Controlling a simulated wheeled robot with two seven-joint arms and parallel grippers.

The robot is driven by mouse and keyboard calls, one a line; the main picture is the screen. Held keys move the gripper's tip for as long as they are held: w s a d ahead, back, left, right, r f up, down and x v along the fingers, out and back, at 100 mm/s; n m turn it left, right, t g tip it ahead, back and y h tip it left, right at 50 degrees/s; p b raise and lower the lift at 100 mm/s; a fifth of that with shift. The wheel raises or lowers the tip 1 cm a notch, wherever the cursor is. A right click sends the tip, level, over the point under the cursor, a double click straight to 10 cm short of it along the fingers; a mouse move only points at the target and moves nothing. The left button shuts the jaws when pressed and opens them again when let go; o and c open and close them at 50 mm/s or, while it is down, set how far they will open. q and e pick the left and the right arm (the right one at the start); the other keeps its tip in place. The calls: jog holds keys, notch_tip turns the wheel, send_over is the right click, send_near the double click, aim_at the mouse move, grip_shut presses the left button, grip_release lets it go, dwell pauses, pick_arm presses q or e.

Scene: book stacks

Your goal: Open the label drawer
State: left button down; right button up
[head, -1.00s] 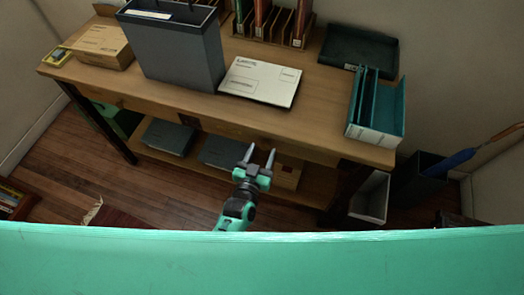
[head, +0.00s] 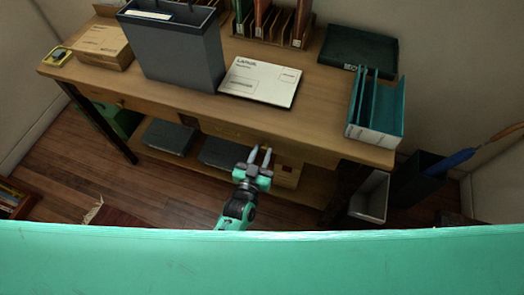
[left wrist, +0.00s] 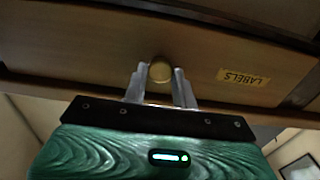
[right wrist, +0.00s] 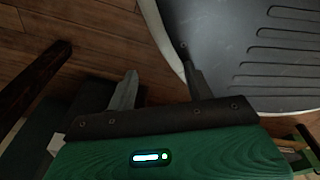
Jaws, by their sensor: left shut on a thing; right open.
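The label drawer (left wrist: 100,50) shows in the left wrist view as a wooden front with a yellow "LABELS" tag (left wrist: 243,77). Its round brass knob (left wrist: 160,70) sits between the two fingers of my left gripper (left wrist: 160,84), which is shut on it. In the head view my left gripper (head: 259,156) is at the front edge of the desk, and the knob is too small to make out there. The drawer front looks in line with the desk front. My right gripper (right wrist: 160,82) is open and empty in the right wrist view, low over the floor.
Boxes (head: 168,137) lie on the lower shelf.

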pick_arm(q)
jog(key=p+v, duration=0.7)
jog(key=v, duration=2)
jog(key=shift+s, duration=0.3)
pick_arm(e)
jog(key=s+d+r, duration=0.1)
jog(key=s+r, duration=0.1)
jog(key=s, duration=0.5)
jog(key=shift+s+r+g, duration=0.3)
jog(key=shift+r, duration=0.1)
pick_arm(q)
jog(key=shift+r, duration=0.1)
jog(key=c, duration=1.1)
grip_release()
